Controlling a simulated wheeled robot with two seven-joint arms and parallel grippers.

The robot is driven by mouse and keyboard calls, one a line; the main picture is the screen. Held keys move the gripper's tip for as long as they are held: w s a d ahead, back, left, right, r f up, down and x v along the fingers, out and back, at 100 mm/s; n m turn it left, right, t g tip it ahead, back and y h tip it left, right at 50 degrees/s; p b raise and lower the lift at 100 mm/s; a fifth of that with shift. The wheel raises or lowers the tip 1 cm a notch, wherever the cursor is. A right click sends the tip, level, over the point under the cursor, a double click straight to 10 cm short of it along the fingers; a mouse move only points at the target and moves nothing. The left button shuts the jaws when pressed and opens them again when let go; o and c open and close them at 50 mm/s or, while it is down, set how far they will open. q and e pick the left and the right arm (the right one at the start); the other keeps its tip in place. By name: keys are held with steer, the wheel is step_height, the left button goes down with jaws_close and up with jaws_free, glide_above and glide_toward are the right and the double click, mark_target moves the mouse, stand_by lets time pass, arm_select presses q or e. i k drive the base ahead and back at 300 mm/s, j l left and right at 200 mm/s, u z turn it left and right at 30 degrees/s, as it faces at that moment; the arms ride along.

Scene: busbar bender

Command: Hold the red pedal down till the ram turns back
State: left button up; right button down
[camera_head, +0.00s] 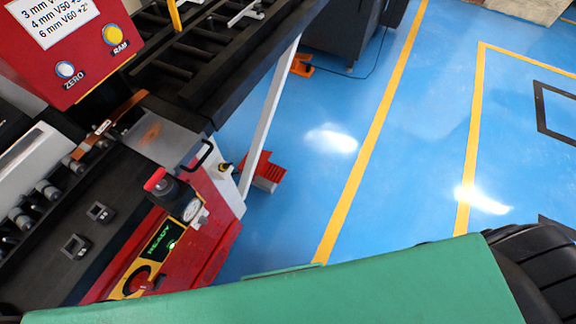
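The red pedal (268,172) sits on the blue floor beside the foot of a slanted white leg, which partly hides it. Nothing of mine is seen touching it. The red bending machine (205,235) stands to its left, with a green-lit display (160,241) that seems to read READY. I cannot make out the ram or which way it moves. A red box at upper left carries a yellow button (115,34) marked RAM and a white button (65,69) marked ZERO. Neither my left nor my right gripper is in view.
An orange pedal-like object (301,68) lies farther back by a dark cabinet (340,30), with a cable on the floor. The white leg (268,120) and a black handle (199,157) stand near the red pedal. Blue floor (330,190) right of the pedal is clear.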

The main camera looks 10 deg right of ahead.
mark_target(274, 173)
steer(key=i+l+u, duration=0.15)
steer(key=l, duration=0.25)
steer(key=i+l+u, duration=0.1)
steer(key=l, duration=0.3)
steer(key=i+l+u, duration=0.15)
steer(key=l, duration=0.3)
steer(key=i+l+u, duration=0.15)
steer(key=l, duration=0.3)
steer(key=i+l+u, duration=0.1)
steer(key=l, duration=0.35)
steer(key=i, duration=0.05)
